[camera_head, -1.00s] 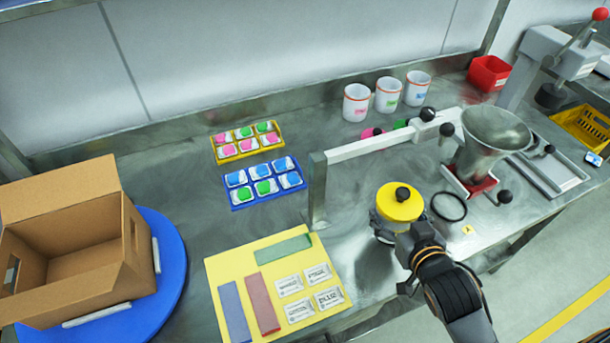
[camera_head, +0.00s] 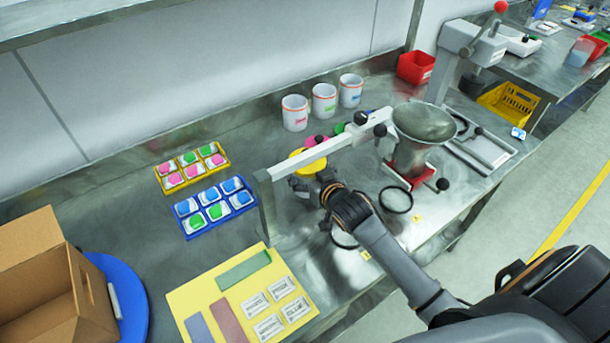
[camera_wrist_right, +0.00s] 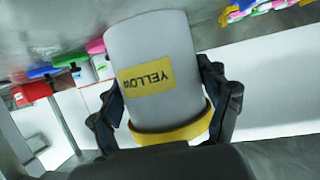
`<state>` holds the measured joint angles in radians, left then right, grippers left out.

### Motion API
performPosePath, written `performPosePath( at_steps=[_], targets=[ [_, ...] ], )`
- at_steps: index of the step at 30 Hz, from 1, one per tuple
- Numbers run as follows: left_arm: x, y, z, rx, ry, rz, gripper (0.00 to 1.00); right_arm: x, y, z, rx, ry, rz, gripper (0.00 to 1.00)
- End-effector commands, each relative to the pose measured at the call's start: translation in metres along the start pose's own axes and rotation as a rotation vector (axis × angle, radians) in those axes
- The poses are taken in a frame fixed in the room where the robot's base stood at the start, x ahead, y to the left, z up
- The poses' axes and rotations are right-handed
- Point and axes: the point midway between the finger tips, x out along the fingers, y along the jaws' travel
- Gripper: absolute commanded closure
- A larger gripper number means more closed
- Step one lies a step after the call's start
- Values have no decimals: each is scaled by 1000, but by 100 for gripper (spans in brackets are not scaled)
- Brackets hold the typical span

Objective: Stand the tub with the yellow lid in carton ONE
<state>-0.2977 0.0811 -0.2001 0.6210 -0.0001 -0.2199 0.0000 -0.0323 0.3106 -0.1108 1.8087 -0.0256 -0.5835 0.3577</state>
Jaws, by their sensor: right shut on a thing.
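The tub with the yellow lid (camera_head: 312,168) is in my right gripper (camera_head: 318,186), at the grey bar over the bench. The bar crosses in front of part of the lid in the head view. In the right wrist view the tub (camera_wrist_right: 155,60) is pale grey with a yellow "YELLOW" label, and its lid is at the lower end. The right gripper's fingers (camera_wrist_right: 168,105) close on it from both sides. An open brown carton (camera_head: 50,290) stands at the lower left, cut off by the frame; no number is readable on it. My left gripper is not in view.
The carton sits on a blue turntable (camera_head: 135,315). The bar (camera_head: 350,139) and its post (camera_head: 267,210) stand between tub and carton. A metal hopper (camera_head: 412,155) stands to the right. Trays of coloured pieces (camera_head: 215,205), a yellow mat (camera_head: 190,297) and three white mugs (camera_head: 324,102) are on the bench.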

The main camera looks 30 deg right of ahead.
Motion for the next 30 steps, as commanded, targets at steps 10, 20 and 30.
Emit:
performPosePath(
  at_steps=[10, 20, 30],
  targets=[
    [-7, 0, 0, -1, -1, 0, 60, 23, -1, 17, 2, -5, -1, 54],
    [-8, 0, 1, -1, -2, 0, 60, 27, -1, 28, 1, -1, -1, 54],
    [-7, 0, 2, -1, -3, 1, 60, 28, -1, 30, 0, -2, -1, 0]
  ],
)
